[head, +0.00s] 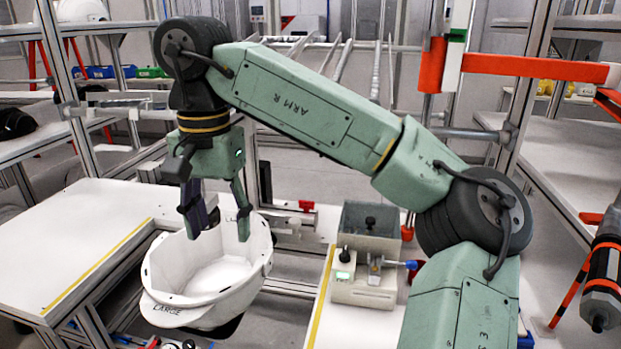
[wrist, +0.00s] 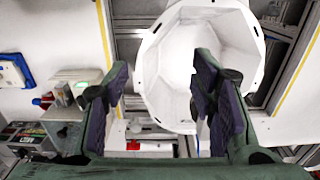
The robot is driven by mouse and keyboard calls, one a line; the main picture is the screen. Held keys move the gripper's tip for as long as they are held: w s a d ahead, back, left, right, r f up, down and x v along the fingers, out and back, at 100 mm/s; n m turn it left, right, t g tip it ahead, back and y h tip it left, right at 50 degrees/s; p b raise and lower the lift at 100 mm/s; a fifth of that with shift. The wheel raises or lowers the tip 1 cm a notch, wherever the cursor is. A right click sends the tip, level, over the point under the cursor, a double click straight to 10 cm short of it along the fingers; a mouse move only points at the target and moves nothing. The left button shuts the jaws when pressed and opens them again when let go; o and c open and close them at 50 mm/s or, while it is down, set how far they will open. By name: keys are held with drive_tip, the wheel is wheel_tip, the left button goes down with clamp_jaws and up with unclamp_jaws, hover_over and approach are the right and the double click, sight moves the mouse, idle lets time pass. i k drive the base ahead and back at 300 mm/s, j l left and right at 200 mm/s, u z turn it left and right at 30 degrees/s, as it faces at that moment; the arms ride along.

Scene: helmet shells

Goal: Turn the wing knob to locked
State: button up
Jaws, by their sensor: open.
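My gripper (head: 216,222) is open and empty, pointing down with its fingertips at the mouth of a white helmet shell (head: 205,292) marked LARGE. In the wrist view my two dark-padded fingers (wrist: 160,72) stand apart in front of the shell (wrist: 192,70). I cannot single out the wing knob for certain. Small dark knob-like parts (head: 188,344) show below the shell at the bottom edge of the head view, and similar dark parts (wrist: 135,127) lie between my fingers in the wrist view. Whether any of these is locked cannot be read.
A grey box fixture (head: 368,290) with a green light and blue-tipped lever (head: 411,265) stands on the right bench. A white bench (head: 60,240) with a yellow edge stripe lies to the left. Metal frame posts stand behind the shell, and an orange bar (head: 535,67) crosses the upper right.

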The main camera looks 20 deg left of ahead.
sight(305, 206)
drive_tip(key=i, duration=0.95)
